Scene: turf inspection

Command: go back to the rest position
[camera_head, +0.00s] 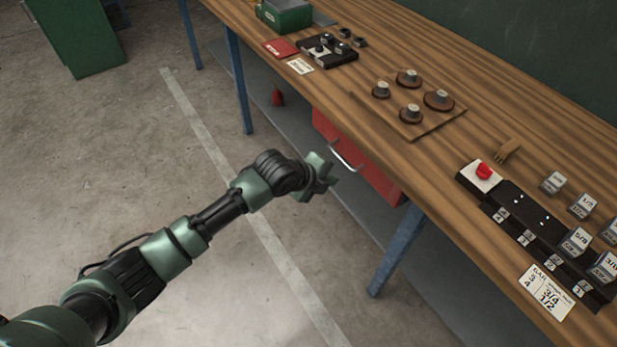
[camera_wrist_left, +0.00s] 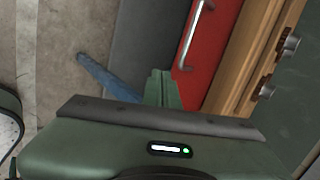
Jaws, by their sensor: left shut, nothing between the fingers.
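My left arm comes in from the lower left in the head view. Its green gripper (camera_head: 322,180) is shut and empty, in the air in front of the workbench's front edge, near the red drawer (camera_head: 357,160) with its silver handle. In the left wrist view the closed fingers (camera_wrist_left: 161,88) show just beside the red drawer (camera_wrist_left: 213,50) and its handle; I cannot tell whether they touch it. My right gripper is not in view.
The wooden workbench (camera_head: 400,165) holds a board with several round knobbed pieces (camera_head: 408,110), a black panel with a red button (camera_head: 484,170), several grey labelled blocks (camera_head: 583,206) and a green box (camera_head: 285,14). A blue leg (camera_head: 398,248) supports it.

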